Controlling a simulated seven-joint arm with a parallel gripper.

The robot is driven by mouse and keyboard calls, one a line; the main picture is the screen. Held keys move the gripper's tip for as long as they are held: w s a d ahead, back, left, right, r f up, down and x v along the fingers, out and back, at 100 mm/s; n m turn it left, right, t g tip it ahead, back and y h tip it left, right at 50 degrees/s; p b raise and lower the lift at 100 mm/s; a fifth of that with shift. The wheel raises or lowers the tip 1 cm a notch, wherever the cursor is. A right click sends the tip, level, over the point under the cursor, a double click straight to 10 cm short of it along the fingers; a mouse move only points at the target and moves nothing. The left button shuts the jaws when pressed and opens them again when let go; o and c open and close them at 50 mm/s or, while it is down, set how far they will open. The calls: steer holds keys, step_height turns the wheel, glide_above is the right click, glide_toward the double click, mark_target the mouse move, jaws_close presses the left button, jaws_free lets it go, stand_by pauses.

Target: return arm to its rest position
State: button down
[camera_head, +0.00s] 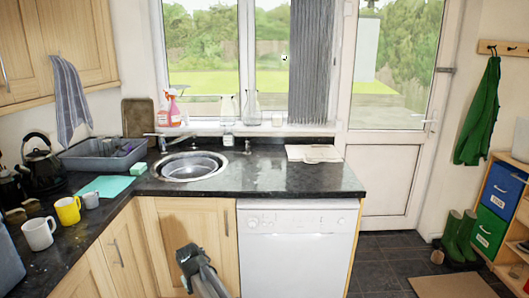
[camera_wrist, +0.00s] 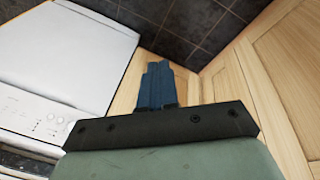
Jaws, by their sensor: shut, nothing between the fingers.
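My gripper (camera_head: 188,253) is low in front of the wooden cupboard door (camera_head: 160,222), below the counter edge and left of the white dishwasher (camera_head: 296,255). In the wrist view my gripper (camera_wrist: 156,72) points down past the cupboard front toward the dark tiled floor (camera_wrist: 180,25). Its fingers are together with nothing between them. Only the end of my arm shows at the bottom of the head view.
The dark granite counter (camera_head: 270,178) runs above and behind my gripper, with a round sink (camera_head: 190,167). A white mug (camera_head: 39,234) and a yellow mug (camera_head: 68,210) stand on the left counter. Green boots (camera_head: 460,236) stand far right.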

steer(key=s+d+f+m+g, duration=0.15)
steer(key=d+f, duration=0.35)
steer(key=d, duration=0.7)
steer(key=s+d+f+m, duration=0.2)
steer(key=d+f, duration=0.2)
steer(key=d, duration=0.7)
steer(key=s+d+f+m+g, duration=0.1)
steer(key=s+d+f+m, duration=0.15)
steer(key=s+d, duration=0.4)
steer(key=s+d+f+m+g, duration=0.1)
steer(key=s+d+f, duration=0.2)
steer(key=d, duration=0.6)
steer(key=s+f+g, duration=0.3)
steer(key=s+f, duration=0.7)
steer(key=s, duration=0.4)
steer(key=s+f+g, duration=0.3)
steer(key=s+f, duration=0.7)
steer(key=s, duration=0.5)
steer(key=shift+f+y, duration=0.3)
steer(key=shift+a, duration=0.1)
